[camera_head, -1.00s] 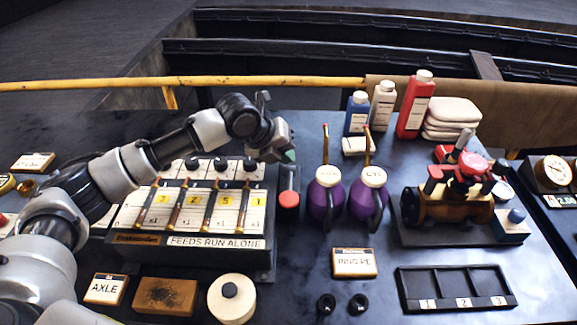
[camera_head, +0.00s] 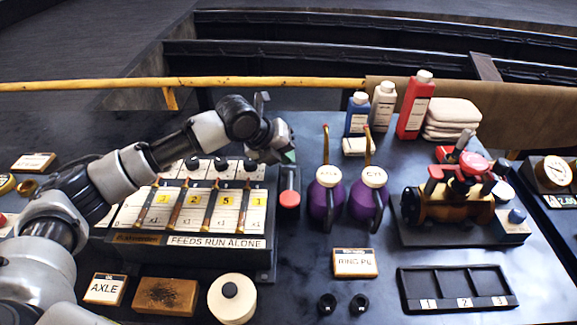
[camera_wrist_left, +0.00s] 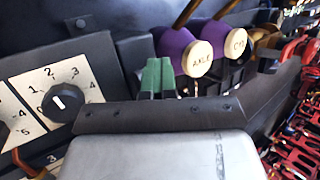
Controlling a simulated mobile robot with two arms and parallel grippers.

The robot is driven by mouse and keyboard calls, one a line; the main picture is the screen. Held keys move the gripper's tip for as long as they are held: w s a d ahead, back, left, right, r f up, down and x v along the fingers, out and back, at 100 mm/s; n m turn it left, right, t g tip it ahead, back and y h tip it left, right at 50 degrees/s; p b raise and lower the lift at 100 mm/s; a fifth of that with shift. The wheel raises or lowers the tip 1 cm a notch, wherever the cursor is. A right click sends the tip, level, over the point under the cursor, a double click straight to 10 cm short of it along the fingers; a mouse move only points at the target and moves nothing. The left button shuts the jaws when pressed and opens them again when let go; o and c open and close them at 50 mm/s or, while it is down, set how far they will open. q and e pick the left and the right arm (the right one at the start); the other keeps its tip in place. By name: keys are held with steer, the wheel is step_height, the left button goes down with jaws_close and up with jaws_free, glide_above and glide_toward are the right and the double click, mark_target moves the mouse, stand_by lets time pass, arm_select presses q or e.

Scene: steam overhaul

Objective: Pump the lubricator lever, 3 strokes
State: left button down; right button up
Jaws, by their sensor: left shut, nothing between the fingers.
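The lubricator (camera_head: 140,248) is a dark box with a white numbered face, several glass feed tubes and black knobs, labelled "FEEDS RUN ALONE". Its lever, with a red end (camera_head: 289,198), is on the box's right side. My left gripper (camera_head: 289,157) is shut and empty, just above and behind the red end; I cannot tell whether it touches the lever. In the left wrist view its green fingertips (camera_wrist_left: 158,76) are together, beside the box's dark side, and a knob (camera_wrist_left: 63,101) shows to their left. The red lever end is not visible there. My right gripper is not in view.
Two purple oil cans (camera_head: 325,200) stand close to the right of the lever. Bottles (camera_head: 415,108) and folded cloths (camera_head: 452,115) are at the back. A brass pump-like assembly (camera_head: 455,208) and a slotted tray (camera_head: 405,299) lie further right. A yellow rail (camera_head: 250,83) runs behind the bench.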

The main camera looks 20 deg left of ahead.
arm_select(q)
steer(key=shift+s+d+f+g, duration=0.15)
steer(key=shift+s+f, duration=0.2)
steer(key=shift+f, duration=0.3)
steer(key=shift+s+d+f+g, duration=0.15)
steer(key=shift+s+f, duration=0.15)
steer(key=shift+f, duration=0.3)
steer(key=shift+a, duration=0.1)
steer(key=shift+w+r+p, duration=0.35)
steer(key=shift+r+p, duration=0.2)
steer(key=shift+r, duration=0.05)
steer(key=shift+a+r, duration=0.1)
steer(key=shift+w+r+p, duration=0.25)
steer(key=shift+r+p, duration=0.35)
steer(key=shift+p, duration=0.1)
steer(key=r+p, duration=0.1)
steer(key=w+r, duration=0.1)
steer(key=r+p, duration=0.1)
steer(key=shift+w+a+r+p, duration=0.2)
steer(key=shift+a+r+p, duration=0.05)
steer(key=shift+r+p, duration=0.15)
